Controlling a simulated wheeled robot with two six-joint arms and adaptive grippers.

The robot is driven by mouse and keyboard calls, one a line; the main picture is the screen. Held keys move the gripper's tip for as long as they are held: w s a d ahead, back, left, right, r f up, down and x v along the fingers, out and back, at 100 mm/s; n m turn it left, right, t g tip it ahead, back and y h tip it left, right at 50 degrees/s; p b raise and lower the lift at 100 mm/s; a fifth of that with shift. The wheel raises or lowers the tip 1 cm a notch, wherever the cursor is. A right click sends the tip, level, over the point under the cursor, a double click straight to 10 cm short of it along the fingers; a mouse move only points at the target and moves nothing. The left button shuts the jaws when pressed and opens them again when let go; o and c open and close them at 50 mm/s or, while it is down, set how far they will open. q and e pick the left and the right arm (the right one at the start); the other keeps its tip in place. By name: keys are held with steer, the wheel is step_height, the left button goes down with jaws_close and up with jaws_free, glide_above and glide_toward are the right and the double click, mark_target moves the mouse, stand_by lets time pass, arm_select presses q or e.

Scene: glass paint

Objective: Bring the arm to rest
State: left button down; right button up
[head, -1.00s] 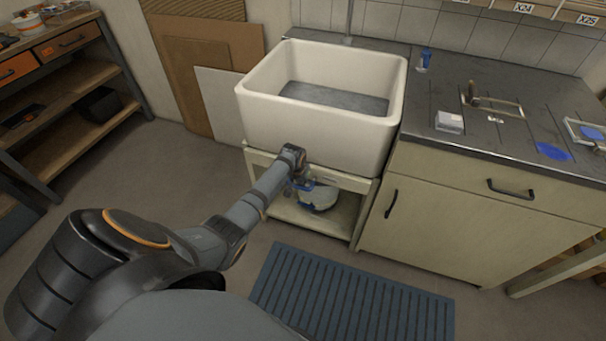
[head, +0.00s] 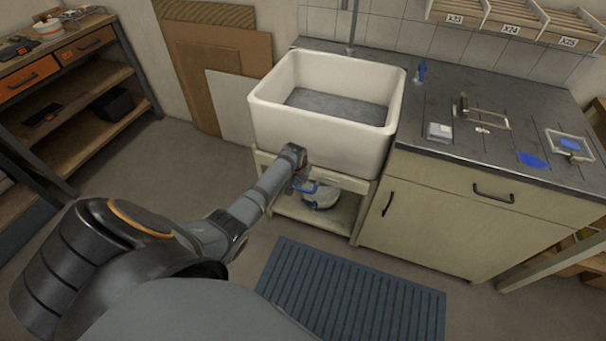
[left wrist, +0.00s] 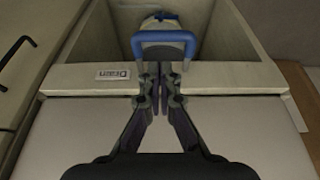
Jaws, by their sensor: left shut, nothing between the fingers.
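My left arm reaches out from the lower left to the front of the white sink. My left gripper (head: 301,178) is at its end, in front of the sink stand and mostly hidden behind the wrist. In the left wrist view the gripper (left wrist: 160,78) has its fingers together and empty. A blue handle (left wrist: 165,43) shows just beyond the fingertips, over a grey rounded thing on the stand's shelf. I cannot tell whether the fingertips touch it. The blue handle also shows in the head view (head: 308,188). My right gripper is not in view.
The white sink (head: 325,137) sits on a cream stand (head: 345,212) with a small label (left wrist: 114,74). A worktop cabinet (head: 450,215) stands to its right, wooden shelves (head: 85,125) at the left. A blue ribbed mat (head: 350,295) lies on otherwise clear floor.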

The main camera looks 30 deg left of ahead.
arm_select(q)
steer(key=shift+p+v, duration=0.5)
steer(key=shift+v, duration=0.7)
steer(key=shift+w, duration=0.15)
steer(key=s+d+f+m+g, duration=0.1)
steer(key=s+d+f+g, duration=0.15)
steer(key=s+f, duration=1.95)
steer(key=s+d+f, duration=0.2)
steer(key=s, duration=0.6)
steer(key=s+d+f+m, duration=0.1)
steer(key=s+d+f, duration=0.1)
steer(key=s, duration=0.7)
steer(key=s+d+f+m, duration=0.1)
steer(key=s+d+f, duration=0.1)
steer(key=s, duration=0.6)
steer(key=shift+s+f, duration=0.3)
steer(key=shift+f, duration=0.2)
